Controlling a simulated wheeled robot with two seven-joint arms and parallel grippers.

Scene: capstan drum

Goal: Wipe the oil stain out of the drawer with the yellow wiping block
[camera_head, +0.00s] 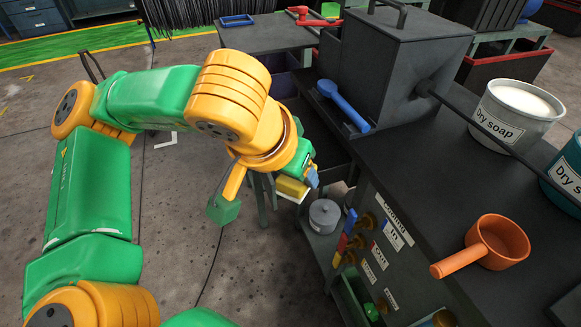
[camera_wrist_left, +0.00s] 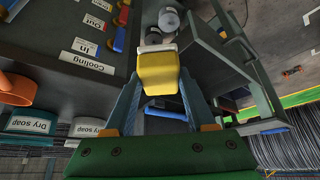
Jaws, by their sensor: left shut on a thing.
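My left gripper (camera_head: 303,180) hangs beside the near left side of the dark workbench. It is shut on the yellow wiping block (camera_head: 291,187), which has a pale layer on one side. In the left wrist view the yellow block (camera_wrist_left: 158,73) sits between the two blue-grey fingers of my left gripper (camera_wrist_left: 160,95). An open dark compartment beside the bench shows in the left wrist view; I cannot tell whether it is the drawer. No oil stain is visible. My right gripper is not in view.
A grey lidded cylinder (camera_head: 324,215) stands low beside the bench. On the bench top (camera_head: 400,165) are an orange pot (camera_head: 498,243), a Dry soap bucket (camera_head: 518,110) and a dark metal box (camera_head: 395,70). A blue-handled tool (camera_head: 343,105) lies by the box. Knobs and labels line the bench front.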

